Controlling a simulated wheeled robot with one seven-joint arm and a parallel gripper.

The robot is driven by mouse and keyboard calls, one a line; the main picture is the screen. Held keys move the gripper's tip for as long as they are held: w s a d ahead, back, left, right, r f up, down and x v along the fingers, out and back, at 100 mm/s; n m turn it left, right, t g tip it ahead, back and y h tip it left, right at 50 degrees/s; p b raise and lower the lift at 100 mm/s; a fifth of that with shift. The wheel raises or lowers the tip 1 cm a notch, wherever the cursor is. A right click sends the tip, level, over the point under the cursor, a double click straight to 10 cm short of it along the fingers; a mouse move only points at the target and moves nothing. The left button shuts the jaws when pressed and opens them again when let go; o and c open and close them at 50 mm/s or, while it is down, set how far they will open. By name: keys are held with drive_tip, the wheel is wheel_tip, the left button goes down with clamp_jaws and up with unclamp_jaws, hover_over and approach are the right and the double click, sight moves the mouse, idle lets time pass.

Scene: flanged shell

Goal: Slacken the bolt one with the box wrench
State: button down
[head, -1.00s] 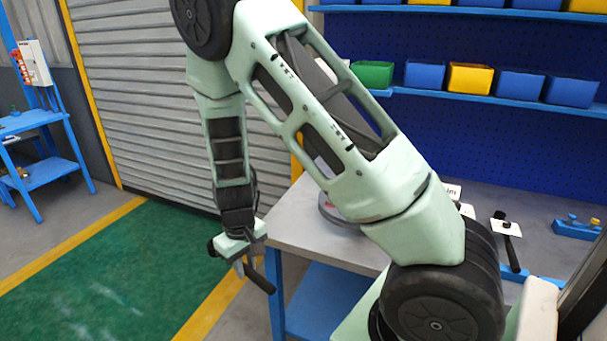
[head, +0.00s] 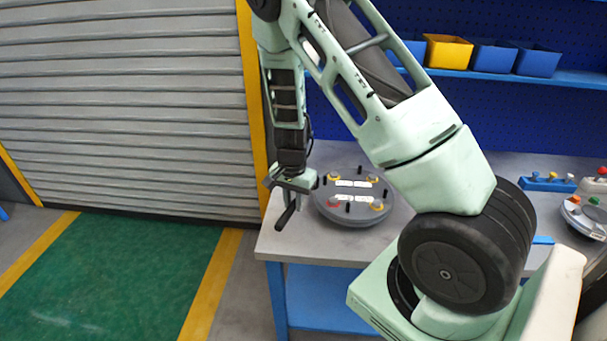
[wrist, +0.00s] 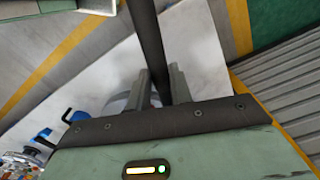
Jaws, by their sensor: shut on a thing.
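The round grey flanged shell (head: 353,216) lies on the bench. Its top carries several bolts with yellow or red rings, black upright pins and white labels. The labels are too small to read, so I cannot tell which is bolt one. My gripper (head: 290,196) is just left of the shell, above the bench's left end. It is shut on a dark bar, apparently the box wrench (head: 287,215), which slants down to the left. In the wrist view the dark wrench (wrist: 148,40) runs between the fingers (wrist: 160,88). Its ring end cannot be made out.
The grey bench top (head: 300,245) is clear in front of the shell. At right are a blue holder (head: 547,183) and another round grey part (head: 583,218) with coloured knobs. A shelf with bins (head: 448,52) is behind. A roller shutter (head: 120,110) stands at left.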

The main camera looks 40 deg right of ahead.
drive_tip(key=d+r+m, duration=0.1)
drive_tip(key=m, duration=0.1)
drive_tip(key=d+r+m+p, duration=0.1)
drive_tip(key=d, duration=0.1)
drive_tip(key=shift+m, duration=0.4)
drive_tip(key=shift+d+m, duration=0.35)
drive_tip(key=shift+m, duration=0.35)
drive_tip(key=shift+p, duration=0.3)
drive_tip(key=shift+a+f+b, duration=0.1)
drive_tip(key=shift+f+b, duration=1.95)
drive_tip(key=shift+f, duration=0.6)
drive_tip(key=shift+f+b, duration=1.05)
drive_tip(key=shift+f, duration=0.35)
